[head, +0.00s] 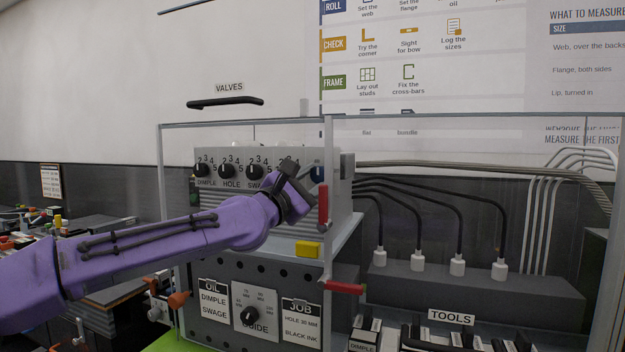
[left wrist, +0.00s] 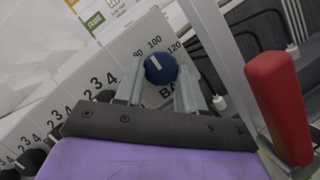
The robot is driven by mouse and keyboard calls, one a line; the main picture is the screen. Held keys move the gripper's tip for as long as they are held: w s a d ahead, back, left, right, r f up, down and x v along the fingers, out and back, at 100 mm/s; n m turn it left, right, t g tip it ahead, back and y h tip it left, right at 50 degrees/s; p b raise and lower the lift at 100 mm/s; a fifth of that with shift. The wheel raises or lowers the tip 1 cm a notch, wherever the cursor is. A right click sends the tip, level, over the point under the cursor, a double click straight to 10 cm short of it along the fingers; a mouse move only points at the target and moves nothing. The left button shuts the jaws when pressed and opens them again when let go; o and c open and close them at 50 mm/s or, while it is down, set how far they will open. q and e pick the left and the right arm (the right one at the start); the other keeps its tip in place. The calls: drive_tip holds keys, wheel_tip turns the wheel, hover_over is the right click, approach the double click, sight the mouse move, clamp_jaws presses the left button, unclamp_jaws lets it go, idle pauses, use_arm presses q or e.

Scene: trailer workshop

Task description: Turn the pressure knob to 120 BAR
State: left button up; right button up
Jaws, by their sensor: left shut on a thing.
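The pressure knob (left wrist: 160,70) is a round blue knob with a white pointer line, in the left wrist view. Its scale shows 80, 100 and 120 around its top, with BAR partly hidden below. The pointer slants up and left, on the 80 to 100 side rather than at 120. My left gripper (left wrist: 159,82) has one finger on each side of the knob and is shut on it. In the head view my left gripper (head: 299,180) is at the right end of the grey panel, and the knob (head: 317,173) is mostly hidden. My right gripper is not in view.
A red lever handle (head: 323,205) stands close to the right of my gripper, also large in the left wrist view (left wrist: 279,105). Black selector knobs (head: 227,171) line the panel to the left. A frame post (head: 328,150) and black hoses (head: 405,190) are at the right.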

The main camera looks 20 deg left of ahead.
use_arm(q)
drive_tip(key=m+p, duration=0.1)
drive_tip(key=m, duration=0.1)
drive_tip(key=m+g+p, duration=0.1)
drive_tip(key=m+p, duration=0.1)
drive_tip(key=shift+a+r+m+g+h, duration=0.1)
drive_tip(key=shift+r+m+g+h, duration=0.2)
drive_tip(key=shift+r+h, duration=0.1)
drive_tip(key=m+g+p, duration=0.1)
drive_tip(key=m+p, duration=0.1)
drive_tip(key=m+g+p, duration=0.1)
drive_tip(key=m+p, duration=0.3)
drive_tip(key=shift+r+g+p, duration=0.35)
drive_tip(key=shift+g+p, duration=0.05)
drive_tip(key=m+y+p, duration=0.1)
drive_tip(key=m+p, duration=0.2)
drive_tip(key=shift+g, duration=0.4)
drive_tip(key=shift+f+m+p, duration=0.1)
drive_tip(key=shift+m+p, duration=0.45)
drive_tip(key=shift+m, duration=0.15)
drive_tip(key=shift+f+g+y, duration=0.1)
drive_tip(key=shift+g+y, duration=0.2)
drive_tip(key=o, duration=1)
drive_tip(key=shift+o, duration=0.2)
